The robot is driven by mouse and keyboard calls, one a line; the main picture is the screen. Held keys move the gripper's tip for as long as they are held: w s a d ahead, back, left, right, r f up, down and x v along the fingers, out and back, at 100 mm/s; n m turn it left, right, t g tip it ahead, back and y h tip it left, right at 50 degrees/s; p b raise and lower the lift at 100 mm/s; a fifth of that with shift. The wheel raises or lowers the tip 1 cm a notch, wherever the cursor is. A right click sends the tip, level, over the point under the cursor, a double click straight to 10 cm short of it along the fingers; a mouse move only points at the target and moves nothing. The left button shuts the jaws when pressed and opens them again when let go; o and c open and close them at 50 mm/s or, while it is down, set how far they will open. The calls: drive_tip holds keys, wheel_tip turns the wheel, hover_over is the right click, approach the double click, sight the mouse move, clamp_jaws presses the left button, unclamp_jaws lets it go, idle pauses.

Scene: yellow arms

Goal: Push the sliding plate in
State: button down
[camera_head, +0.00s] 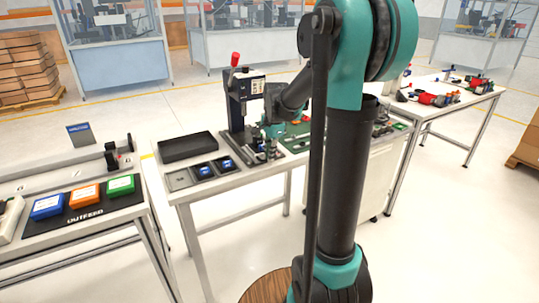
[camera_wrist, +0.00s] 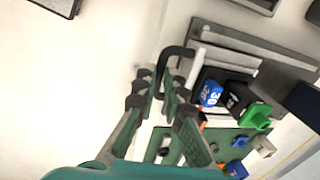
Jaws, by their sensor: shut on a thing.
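In the wrist view, my gripper (camera_wrist: 161,80) is closed around the black U-shaped handle (camera_wrist: 178,50) of the sliding plate (camera_wrist: 195,65). The handle lies between the fingertips. The plate sits on a grey base with long side rails, and a blue block marked 30 (camera_wrist: 211,94) is on it. In the head view, my gripper (camera_head: 268,148) is low beside the black press (camera_head: 240,97) with the red lever knob. My arm and fingers hide most of the plate there, so how far it is pulled out is hard to tell.
A black tray (camera_head: 187,146) and small dark trays with blue parts (camera_head: 203,171) lie left of the press. A green mat (camera_head: 297,137) lies to its right. The outfeed table (camera_head: 75,234) holds blue, orange and green boxes.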

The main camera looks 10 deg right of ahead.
sight(254, 146)
drive_tip(key=shift+w, duration=0.15)
drive_tip(key=w+a, duration=0.1)
drive_tip(key=w, duration=0.3)
drive_tip(key=w+a, duration=0.1)
drive_tip(key=w, duration=0.3)
drive_tip(key=w+a, duration=0.2)
drive_tip(key=w, duration=0.2)
drive_tip(key=c, duration=1.6)
unclamp_jaws()
drive_tip(key=shift+w, duration=0.1)
drive_tip(key=shift+c, duration=0.2)
drive_tip(key=shift+o, duration=0.2)
drive_tip(key=r, duration=0.4)
drive_tip(key=s+r, duration=0.1)
drive_tip(key=r, duration=0.3)
drive_tip(key=s+r, duration=0.1)
drive_tip(key=r, duration=0.3)
drive_tip(key=shift+d, duration=0.35)
drive_tip(key=shift+f, duration=0.1)
